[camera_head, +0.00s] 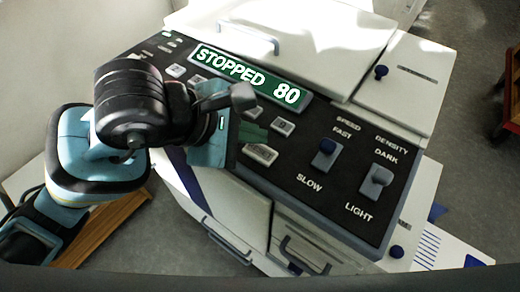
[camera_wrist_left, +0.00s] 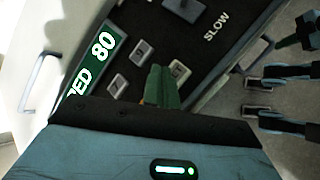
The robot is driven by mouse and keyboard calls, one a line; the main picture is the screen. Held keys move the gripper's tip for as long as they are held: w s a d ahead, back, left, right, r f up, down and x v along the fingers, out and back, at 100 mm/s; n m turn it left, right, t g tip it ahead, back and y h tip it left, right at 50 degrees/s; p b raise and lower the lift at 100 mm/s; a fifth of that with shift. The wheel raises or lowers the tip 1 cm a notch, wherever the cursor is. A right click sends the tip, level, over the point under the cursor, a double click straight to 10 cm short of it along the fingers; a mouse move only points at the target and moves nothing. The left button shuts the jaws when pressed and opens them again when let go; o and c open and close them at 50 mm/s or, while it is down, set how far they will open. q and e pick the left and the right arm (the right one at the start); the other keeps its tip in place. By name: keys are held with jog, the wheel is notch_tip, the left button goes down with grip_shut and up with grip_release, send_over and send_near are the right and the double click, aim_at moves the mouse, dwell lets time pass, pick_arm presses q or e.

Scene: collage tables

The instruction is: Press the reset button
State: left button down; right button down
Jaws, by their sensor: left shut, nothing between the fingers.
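The control panel (camera_head: 343,143) is black and slopes on top of a white machine. Its green display (camera_head: 250,77) reads STOPPED 80. Several pale rectangular buttons sit below the display, among them one button (camera_head: 282,125) and a wider button (camera_head: 262,153); I cannot read which is reset. My left gripper (camera_head: 256,132) is shut and empty, with its tips over the panel between these buttons. In the left wrist view the shut fingers (camera_wrist_left: 158,84) point at the panel, close beside a pale button (camera_wrist_left: 178,71). Whether they touch it I cannot tell.
Two slider knobs (camera_head: 326,151) (camera_head: 377,177) rise from the panel's right part, marked SLOW and LIGHT. A white lid with a grey handle (camera_head: 248,38) lies behind the display. Drawer handles (camera_head: 303,258) stick out in front.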

pick_arm(q)
jog(key=shift+f, duration=0.5)
dwell(0.5)
dwell(1.0)
jog(key=shift+f+b, duration=0.4)
jog(key=shift+b, duration=0.1)
jog(key=shift+f, duration=0.4)
dwell(0.7)
jog(key=shift+r, duration=0.1)
jog(key=shift+r+p, duration=0.3)
jog(key=shift+r, duration=0.4)
